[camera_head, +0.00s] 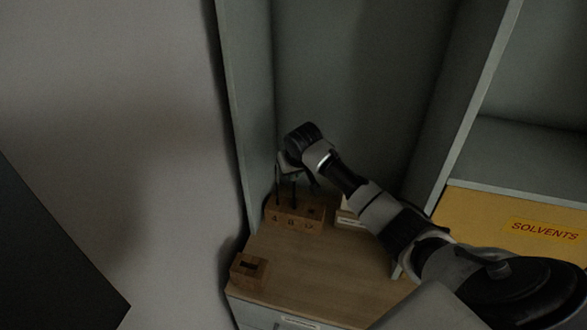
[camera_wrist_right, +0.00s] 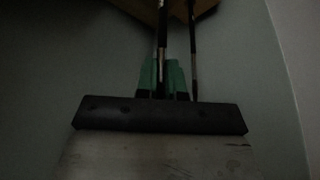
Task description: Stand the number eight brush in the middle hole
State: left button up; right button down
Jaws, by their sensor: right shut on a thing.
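A wooden block (camera_head: 287,226) with numbered labels on its front stands against the left wall of the cabinet; the middle label looks like an 8. My right gripper (camera_head: 292,179) is above it, shut on a thin dark brush (camera_wrist_right: 162,38), seen upright over the middle of the block. Its lower end meets the block's top in the picture; I cannot tell whether it is in the hole. Another thin brush (camera_head: 278,192) stands in the left hole, and shows beside the held one in the wrist view (camera_wrist_right: 193,45). The right hole (camera_head: 312,212) looks empty. My left gripper is out of view.
A small wooden block with a dark slot (camera_head: 248,268) sits at the front left of the wooden surface (camera_head: 315,262). A pale labelled box (camera_head: 349,217) is behind my right arm. The cabinet walls are close by.

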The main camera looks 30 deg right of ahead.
jog(key=shift+f, duration=0.75)
dwell(0.3)
jog(key=c, duration=1.2)
grip_release()
jog(key=shift+o, duration=0.2)
jog(key=b+v, duration=0.2)
jog(key=v, duration=0.9)
jog(key=shift+b, duration=0.4)
